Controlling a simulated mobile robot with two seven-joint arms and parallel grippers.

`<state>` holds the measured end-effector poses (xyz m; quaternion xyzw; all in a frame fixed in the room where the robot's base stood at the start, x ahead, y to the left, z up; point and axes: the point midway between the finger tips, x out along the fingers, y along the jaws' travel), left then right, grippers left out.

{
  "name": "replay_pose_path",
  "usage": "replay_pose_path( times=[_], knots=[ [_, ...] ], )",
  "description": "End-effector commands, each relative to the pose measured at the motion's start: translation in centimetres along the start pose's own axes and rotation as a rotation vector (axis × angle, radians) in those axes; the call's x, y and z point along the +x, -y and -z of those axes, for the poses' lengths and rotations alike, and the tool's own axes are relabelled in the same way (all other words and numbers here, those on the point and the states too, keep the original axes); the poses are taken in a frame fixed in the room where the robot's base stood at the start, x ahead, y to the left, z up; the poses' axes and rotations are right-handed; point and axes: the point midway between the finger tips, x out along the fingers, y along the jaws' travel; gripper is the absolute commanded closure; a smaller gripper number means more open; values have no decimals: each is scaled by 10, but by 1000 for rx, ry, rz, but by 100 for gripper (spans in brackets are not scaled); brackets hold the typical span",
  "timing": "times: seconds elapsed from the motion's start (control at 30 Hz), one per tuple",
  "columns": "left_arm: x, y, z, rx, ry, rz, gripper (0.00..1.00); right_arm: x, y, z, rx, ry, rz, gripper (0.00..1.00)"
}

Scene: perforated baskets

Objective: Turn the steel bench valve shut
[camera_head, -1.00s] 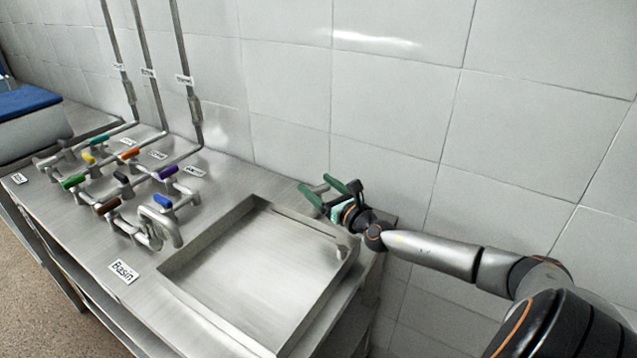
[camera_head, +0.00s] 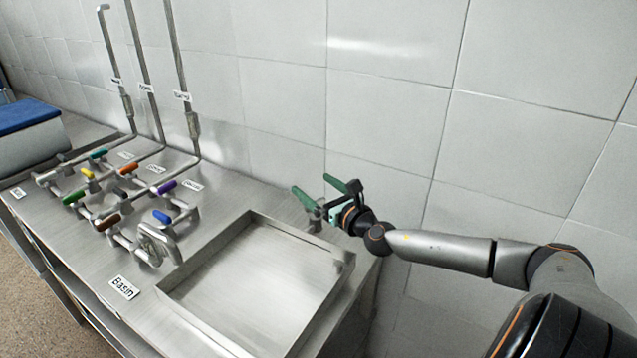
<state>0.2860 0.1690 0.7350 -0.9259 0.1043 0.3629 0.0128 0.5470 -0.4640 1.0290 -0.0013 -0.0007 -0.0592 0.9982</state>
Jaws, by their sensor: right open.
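My right gripper (camera_head: 312,184) has two green fingers, spread apart, and is beyond the back right corner of the sink basin, close to the tiled wall. A small steel fitting (camera_head: 317,213) shows just below and between the fingers; I cannot tell whether it is the steel bench valve or whether the fingers touch it. The gripper partly hides it. Valves with coloured handles stand on the bench at the left, among them a blue one (camera_head: 162,216), a purple one (camera_head: 166,187) and a brown one (camera_head: 106,222). My left gripper is not in view.
The shallow steel basin (camera_head: 246,214) is empty. A "Basin" label (camera_head: 124,287) lies on the bench at its left. A curved steel spout (camera_head: 160,240) stands left of it. Vertical pipes (camera_head: 187,85) run up the wall. A blue-topped box (camera_head: 28,118) is at the far left.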

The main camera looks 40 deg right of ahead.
Motion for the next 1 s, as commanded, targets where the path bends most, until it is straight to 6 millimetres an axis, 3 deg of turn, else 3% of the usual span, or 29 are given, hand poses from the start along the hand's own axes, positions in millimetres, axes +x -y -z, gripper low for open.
replay_pose_path(
  times=[0.03, 0.2, 0.7, 1.0],
  knots=[
    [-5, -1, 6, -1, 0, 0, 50, -6, -4, -12, -4, -2, -4, 0],
    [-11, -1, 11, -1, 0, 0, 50, -27, -18, -36, -3, -5, -5, 0],
    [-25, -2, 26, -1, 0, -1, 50, -87, -58, -68, -1, -3, -2, 0],
    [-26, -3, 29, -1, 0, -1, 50, -97, -64, -71, 1, 0, 0, 0]
  ],
)
